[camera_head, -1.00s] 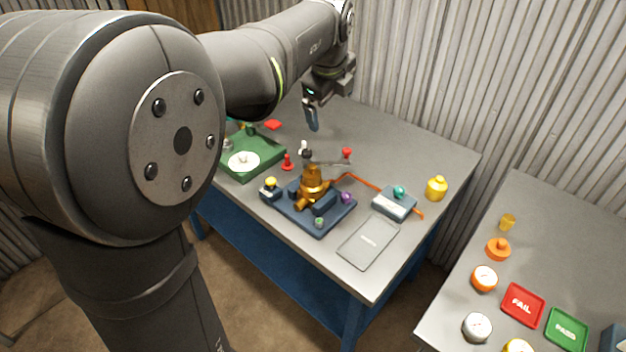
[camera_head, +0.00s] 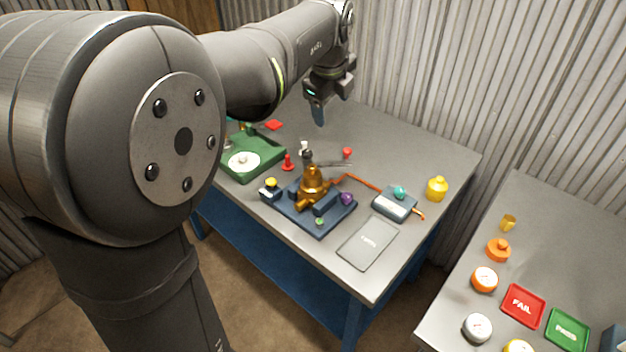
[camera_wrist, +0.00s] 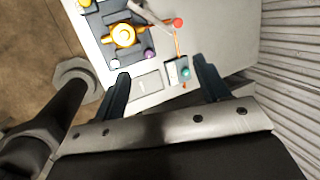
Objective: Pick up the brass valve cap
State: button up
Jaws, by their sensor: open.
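A brass valve (camera_head: 312,187) with a domed top stands upright on a dark blue base plate (camera_head: 322,222) on the middle bench. It also shows in the wrist view (camera_wrist: 123,35), at the top left. A small brass-coloured cup-shaped piece (camera_head: 508,222) stands on the right bench. I cannot tell for sure which brass piece is the valve cap. My gripper (camera_head: 318,114) hangs above the back of the middle bench, behind and well clear of the valve. In the wrist view my gripper (camera_wrist: 163,84) has its fingers wide apart with nothing between them.
A grey box with a teal knob (camera_head: 394,204), a grey plate (camera_head: 368,243) and a yellow pot (camera_head: 437,189) lie right of the valve. A green case (camera_head: 262,163) is left. The right bench holds orange caps, a red tray (camera_head: 523,305) and a green tray (camera_head: 567,330). Corrugated walls stand behind.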

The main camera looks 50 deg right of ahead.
aim_at(309, 167)
jog(key=w+a+f+n+g, duration=0.55)
jog(key=w+a+n, duration=0.2)
jog(key=n, duration=0.35)
jog(key=shift+t, duration=0.25)
jog(key=x, duration=0.8)
jog(key=w+x, duration=0.1)
jog(key=x, duration=0.3)
jog(key=shift+d+f, duration=0.15)
jog(key=shift+f, duration=0.3)
jog(key=shift+d+x, duration=0.1)
jog(key=shift+x, duration=1.25)
jog(key=shift+d+x, duration=0.15)
jog(key=shift+x, duration=1.2)
jog(key=shift+s+r, duration=0.15)
jog(key=c, duration=1.2)
